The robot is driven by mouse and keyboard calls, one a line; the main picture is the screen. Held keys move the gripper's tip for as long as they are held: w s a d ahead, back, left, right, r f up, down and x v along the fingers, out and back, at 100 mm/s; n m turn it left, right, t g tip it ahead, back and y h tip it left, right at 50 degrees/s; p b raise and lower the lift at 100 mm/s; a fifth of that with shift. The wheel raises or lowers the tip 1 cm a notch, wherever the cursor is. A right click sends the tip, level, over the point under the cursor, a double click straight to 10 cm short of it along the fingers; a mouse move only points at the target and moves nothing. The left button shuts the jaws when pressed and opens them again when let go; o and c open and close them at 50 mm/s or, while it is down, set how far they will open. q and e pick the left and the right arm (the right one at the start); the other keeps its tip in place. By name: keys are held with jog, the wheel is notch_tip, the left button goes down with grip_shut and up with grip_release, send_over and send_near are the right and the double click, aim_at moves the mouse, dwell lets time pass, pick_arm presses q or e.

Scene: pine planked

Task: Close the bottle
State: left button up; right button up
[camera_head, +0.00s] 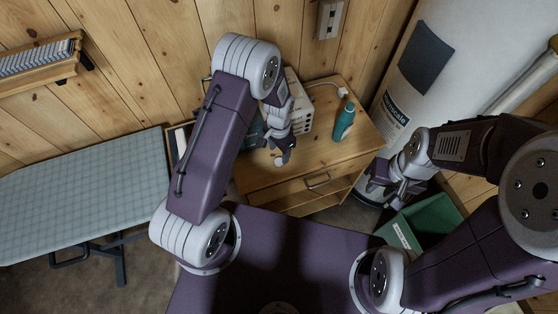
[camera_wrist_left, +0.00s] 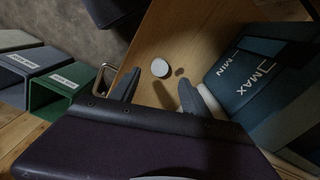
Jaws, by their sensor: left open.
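A teal bottle (camera_head: 344,122) stands upright on the right part of a wooden cabinet top; I cannot tell whether its mouth is open. A small round white piece, which looks like a cap (camera_head: 279,161), lies near the cabinet's front edge. The cap also shows in the left wrist view (camera_wrist_left: 159,68), just beyond and between the fingertips. My left gripper (camera_head: 284,150) is open and empty over the cabinet top, close to the cap. Its spread fingers also show in the left wrist view (camera_wrist_left: 158,88). My right gripper (camera_head: 384,190) hangs right of the cabinet, away from the bottle; its jaws are unclear.
A dark teal container with MAX and MIN marks (camera_wrist_left: 270,75) stands right of the cap. A drawer handle (camera_head: 317,180) sticks out in front. A green bin (camera_head: 432,222) stands at the right, a white cylinder (camera_head: 415,75) behind, an ironing board (camera_head: 80,200) at left.

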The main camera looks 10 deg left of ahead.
aim_at(278, 161)
pick_arm(q)
jog(key=shift+s+f+p, duration=0.15)
jog(key=shift+f+p, duration=0.45)
jog(key=shift+f, duration=2)
jog(key=shift+a, duration=0.1)
jog(key=shift+s, duration=0.1)
grip_shut()
